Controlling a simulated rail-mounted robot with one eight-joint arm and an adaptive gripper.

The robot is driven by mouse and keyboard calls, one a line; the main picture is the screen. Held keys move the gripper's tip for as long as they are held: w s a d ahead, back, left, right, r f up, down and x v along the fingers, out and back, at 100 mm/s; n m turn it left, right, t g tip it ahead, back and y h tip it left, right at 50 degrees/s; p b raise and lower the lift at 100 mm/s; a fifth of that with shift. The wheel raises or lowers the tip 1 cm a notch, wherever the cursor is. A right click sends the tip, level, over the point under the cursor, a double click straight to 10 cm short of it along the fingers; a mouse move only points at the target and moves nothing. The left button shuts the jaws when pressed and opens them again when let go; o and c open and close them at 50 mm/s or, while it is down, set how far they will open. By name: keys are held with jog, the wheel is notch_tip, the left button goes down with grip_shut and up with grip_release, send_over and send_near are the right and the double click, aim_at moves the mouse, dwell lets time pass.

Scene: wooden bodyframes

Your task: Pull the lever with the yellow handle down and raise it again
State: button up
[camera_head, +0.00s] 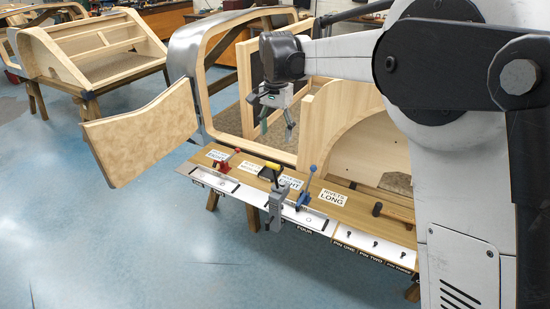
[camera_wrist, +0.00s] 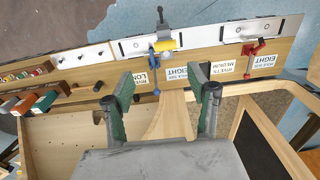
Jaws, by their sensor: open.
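The lever with the yellow handle (camera_head: 271,168) stands at the front edge of the wooden bench, with a grey body (camera_head: 276,203) below the handle. In the wrist view the yellow handle (camera_wrist: 165,45) is near the top middle, beyond my fingertips. My gripper (camera_head: 277,124) hangs above and behind the bench, apart from the lever. In the wrist view my gripper (camera_wrist: 164,84) has its two green-padded fingers wide apart, with nothing held between them.
A blue lever (camera_head: 305,188) stands just right of the yellow one; a red lever (camera_head: 224,161) stands left. Label cards and metal plates lie along the bench (camera_head: 355,222). A wooden bodyframe (camera_head: 337,105) rises behind it. The blue floor in front is clear.

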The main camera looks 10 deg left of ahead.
aim_at(273, 164)
jog(key=f, duration=0.4)
jog(key=f+p, duration=0.1)
jog(key=f, duration=0.4)
jog(key=a+f, duration=0.1)
jog(key=f, duration=0.4)
jog(key=shift+w+f+p, duration=0.15)
jog(key=shift+w+p, duration=0.05)
jog(key=shift+p, duration=0.2)
jog(key=shift+c, duration=0.4)
grip_shut()
